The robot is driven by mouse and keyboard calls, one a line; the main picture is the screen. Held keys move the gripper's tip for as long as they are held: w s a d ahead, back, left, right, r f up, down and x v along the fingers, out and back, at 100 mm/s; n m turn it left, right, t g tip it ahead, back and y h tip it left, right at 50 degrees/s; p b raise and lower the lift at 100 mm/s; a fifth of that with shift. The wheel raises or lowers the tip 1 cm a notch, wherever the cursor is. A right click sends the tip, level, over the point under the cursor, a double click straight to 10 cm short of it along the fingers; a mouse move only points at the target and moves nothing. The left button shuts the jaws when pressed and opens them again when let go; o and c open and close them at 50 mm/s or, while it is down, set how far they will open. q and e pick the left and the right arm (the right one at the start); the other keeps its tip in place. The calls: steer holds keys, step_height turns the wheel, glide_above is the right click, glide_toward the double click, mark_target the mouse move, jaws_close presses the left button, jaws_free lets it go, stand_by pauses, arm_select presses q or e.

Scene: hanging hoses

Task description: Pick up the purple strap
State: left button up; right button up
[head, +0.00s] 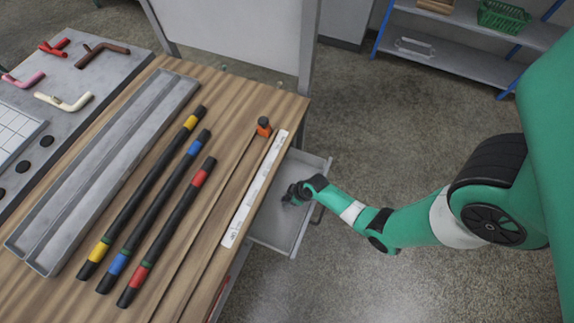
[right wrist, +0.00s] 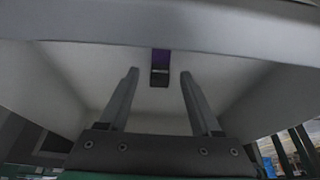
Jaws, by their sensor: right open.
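In the right wrist view the purple strap (right wrist: 161,58) shows as a small dark purple piece with a blackish lower part, inside a grey drawer. It lies beyond my right gripper's fingertips, in line with the gap between them. My right gripper (right wrist: 156,73) is open and nothing is between its fingers. In the head view my right gripper (head: 288,196) is over the pulled-out drawer (head: 268,237) at the workbench's right side. The strap cannot be made out in the head view. My left gripper is not in view.
Three banded black hoses (head: 150,210) lie on the wooden bench beside a long grey tray (head: 45,258). A white ruler-like strip (head: 254,190) and an orange-and-black object (head: 263,127) lie near the bench's right edge. The drawer walls surround the gripper closely. Open floor lies to the right.

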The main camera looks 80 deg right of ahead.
mark_target(287, 197)
steer(key=b+x, duration=0.1)
steer(key=x, duration=0.1)
steer(key=shift+f, duration=0.35)
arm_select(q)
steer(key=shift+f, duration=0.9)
arm_select(e)
steer(key=shift+r, duration=0.1)
jaws_close()
step_height(287, 197, up, 10)
steer(key=p, duration=0.8)
steer(key=shift+r, duration=0.1)
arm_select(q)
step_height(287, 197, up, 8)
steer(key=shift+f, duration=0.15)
